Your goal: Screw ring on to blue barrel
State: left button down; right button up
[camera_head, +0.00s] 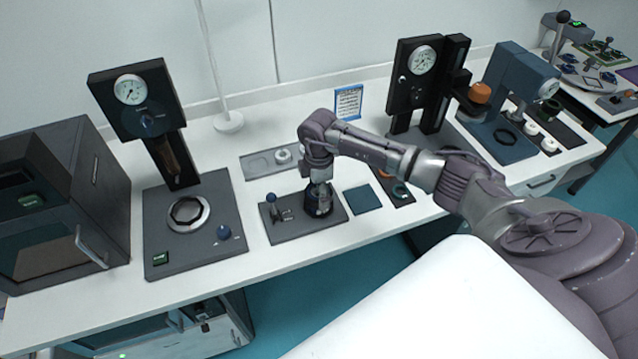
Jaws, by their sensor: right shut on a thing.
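My right gripper (320,207) points down over the dark fixture plate (285,230) in the middle of the bench. It is shut on a small dark round thing, likely the ring, at the fixture's round holder. The fingers largely hide this spot, so the blue barrel cannot be made out clearly, nor how far ring and barrel are engaged. A small blue-knobbed lever (271,199) stands on the fixture plate, left of the gripper. My left gripper is not in view.
A grey tray (255,163) with a pale round part lies behind the fixture. A dark blue square pad (363,199) lies to its right. A gauge press (185,235) stands left, another gauge stand (420,75) behind right. White bench is free in front.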

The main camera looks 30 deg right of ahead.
jog(key=m+p, duration=0.3)
jog(key=m, duration=0.3)
jog(key=shift+r, duration=0.2)
jog(key=m+p, duration=0.1)
jog(key=m, duration=0.1)
jog(key=shift+f+m, duration=0.15)
jog(key=shift+m, duration=0.15)
jog(key=o, duration=1.4)
jog(key=shift+f, duration=0.1)
jog(key=shift+c, duration=0.4)
